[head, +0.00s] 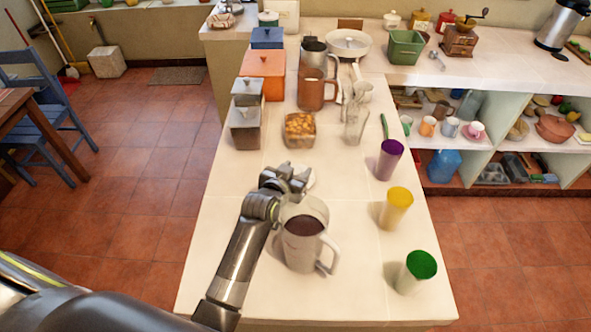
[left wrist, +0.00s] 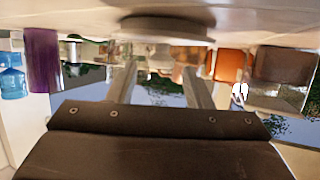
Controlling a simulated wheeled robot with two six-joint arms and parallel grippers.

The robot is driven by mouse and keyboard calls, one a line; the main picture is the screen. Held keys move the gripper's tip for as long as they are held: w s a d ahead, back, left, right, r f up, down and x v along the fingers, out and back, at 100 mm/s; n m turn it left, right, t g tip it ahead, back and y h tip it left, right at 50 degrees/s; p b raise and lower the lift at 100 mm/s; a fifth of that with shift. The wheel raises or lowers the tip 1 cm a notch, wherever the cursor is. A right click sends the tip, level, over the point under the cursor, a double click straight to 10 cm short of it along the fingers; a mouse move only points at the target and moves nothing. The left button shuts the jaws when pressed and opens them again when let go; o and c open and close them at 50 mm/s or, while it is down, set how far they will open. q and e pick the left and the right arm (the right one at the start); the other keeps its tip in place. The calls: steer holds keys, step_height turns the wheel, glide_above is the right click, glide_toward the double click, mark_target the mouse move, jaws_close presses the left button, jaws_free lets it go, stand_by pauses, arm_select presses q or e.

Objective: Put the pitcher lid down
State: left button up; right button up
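The pitcher (head: 298,252) stands upright near the front of the counter, handle to the right, open on top with dark contents. A pale round lid (head: 311,178) shows partly just beyond my left gripper (head: 293,178); the gripper hides the rest. In the left wrist view, which is upside down, a flat round lid (left wrist: 165,28) lies against the counter top. The fingers of my left gripper (left wrist: 160,78) are spread with nothing between them, apart from the lid. My right gripper is in neither view.
Purple (head: 388,162), yellow (head: 396,210) and green (head: 417,272) cups stand along the counter's right side. A glass container of orange-brown food (head: 299,131) and metal canisters (head: 245,128) stand behind the gripper. The counter's front left (head: 215,225) is bare.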

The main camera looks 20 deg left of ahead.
arm_select(q)
steer(key=shift+r+p, duration=0.3)
steer(key=shift+r, duration=0.35)
steer(key=b+v, duration=0.1)
steer(key=v, duration=1.1)
steer(key=shift+b, duration=0.4)
steer(key=shift+a, duration=0.1)
